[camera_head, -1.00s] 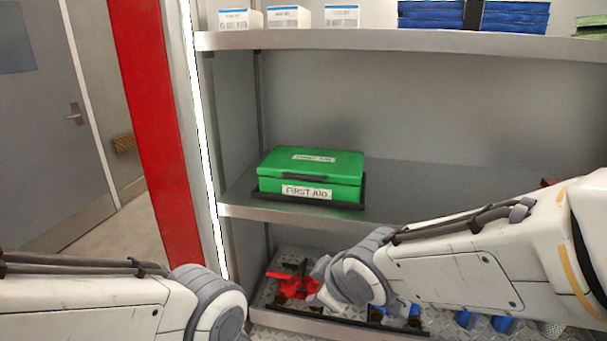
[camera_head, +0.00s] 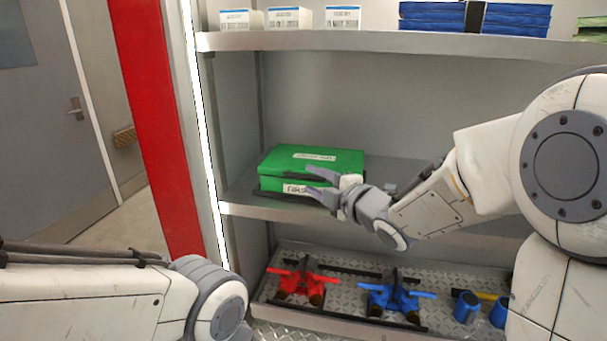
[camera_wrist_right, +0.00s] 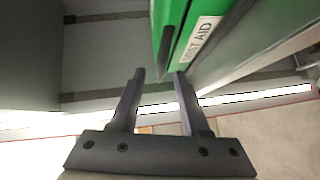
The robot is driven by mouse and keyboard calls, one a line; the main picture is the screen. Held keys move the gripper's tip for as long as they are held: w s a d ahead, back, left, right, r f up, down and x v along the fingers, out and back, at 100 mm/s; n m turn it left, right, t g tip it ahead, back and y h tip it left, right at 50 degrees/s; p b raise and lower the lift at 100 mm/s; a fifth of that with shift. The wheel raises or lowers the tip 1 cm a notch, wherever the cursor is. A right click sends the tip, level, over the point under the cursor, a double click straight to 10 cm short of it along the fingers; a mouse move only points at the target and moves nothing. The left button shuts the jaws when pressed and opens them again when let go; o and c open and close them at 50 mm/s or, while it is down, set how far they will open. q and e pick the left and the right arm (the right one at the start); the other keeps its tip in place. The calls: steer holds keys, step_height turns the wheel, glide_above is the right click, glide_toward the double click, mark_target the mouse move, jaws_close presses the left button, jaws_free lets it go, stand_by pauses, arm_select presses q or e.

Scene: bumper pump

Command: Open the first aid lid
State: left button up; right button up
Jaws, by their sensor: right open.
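The green first aid box (camera_head: 285,163) sits on the middle shelf with its lid shut. A white label is on its lid and another on its front, the front one partly hidden by my right gripper. My right gripper (camera_head: 312,182) is open and empty at the box's front right, fingers pointing left toward its front. In the right wrist view the open fingers (camera_wrist_right: 158,78) point toward the box front (camera_wrist_right: 185,35); the dark handle (camera_wrist_right: 166,42) lies just beyond and between the fingertips. I cannot tell whether they touch. My left arm shows at lower left, but its gripper is out of frame.
The upper shelf (camera_head: 400,42) above holds white boxes (camera_head: 289,18) and blue packs (camera_head: 432,16). A lower tray (camera_head: 345,287) holds red (camera_head: 300,283) and blue fittings (camera_head: 396,296). A shelf upright stands left of the box.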

mark_target(308, 178)
steer(key=shift+p+x, duration=0.35)
steer(key=shift+x, duration=1.55)
jaws_close()
